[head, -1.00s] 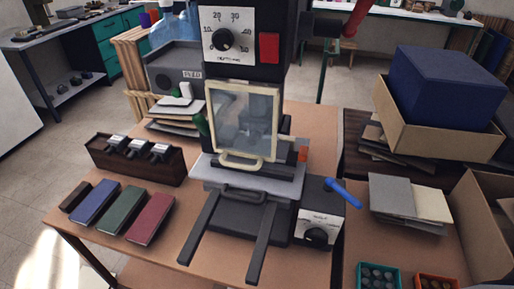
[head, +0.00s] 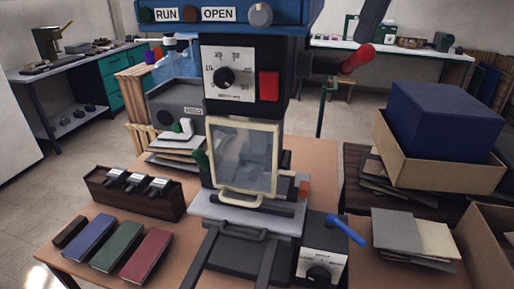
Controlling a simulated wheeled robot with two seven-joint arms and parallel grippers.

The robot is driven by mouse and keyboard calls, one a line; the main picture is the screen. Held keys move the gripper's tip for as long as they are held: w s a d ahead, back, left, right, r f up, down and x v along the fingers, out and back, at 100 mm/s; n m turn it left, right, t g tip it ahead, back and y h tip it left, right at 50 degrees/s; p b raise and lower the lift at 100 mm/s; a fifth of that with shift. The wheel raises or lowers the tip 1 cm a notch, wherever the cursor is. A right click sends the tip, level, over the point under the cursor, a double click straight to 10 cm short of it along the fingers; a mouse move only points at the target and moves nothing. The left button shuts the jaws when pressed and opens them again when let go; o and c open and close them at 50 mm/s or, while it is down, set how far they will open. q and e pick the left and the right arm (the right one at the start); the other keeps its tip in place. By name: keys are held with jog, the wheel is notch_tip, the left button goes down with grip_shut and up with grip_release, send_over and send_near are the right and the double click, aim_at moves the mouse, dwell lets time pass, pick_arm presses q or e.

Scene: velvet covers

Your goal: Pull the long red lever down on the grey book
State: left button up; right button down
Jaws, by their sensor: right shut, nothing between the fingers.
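The long red lever (head: 357,58) sticks out to the right of the black press (head: 243,88), tilted upward. A dark shape just above its red grip, at the top edge, looks like my right gripper (head: 368,36). A cream-framed clear guard (head: 275,150) closes the front of the press. Behind it the view is murky, and I cannot make out a grey book there. My left gripper is not in view.
Blue, green and red books (head: 147,254) lie at the front left, near a wooden block with several stamps (head: 135,190). A box with a blue block (head: 445,120) stands right. A control box with a blue lever (head: 347,229) sits beside the press.

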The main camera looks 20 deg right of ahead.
aim_at(363, 63)
jog(key=shift+s+a+f, duration=0.15)
jog(key=shift+s+f, duration=0.05)
jog(key=shift+f, duration=0.6)
jog(key=shift+s+a+f, duration=0.1)
jog(key=shift+f, duration=0.75)
jog(key=shift+s+a+f, duration=0.1)
jog(key=shift+f, duration=0.85)
jog(key=shift+s+x, duration=0.15)
jog(key=shift+x, duration=0.55)
jog(key=shift+s+x, duration=0.15)
jog(key=shift+x, duration=0.55)
jog(key=shift+d, duration=0.1)
jog(key=shift+f, duration=0.15)
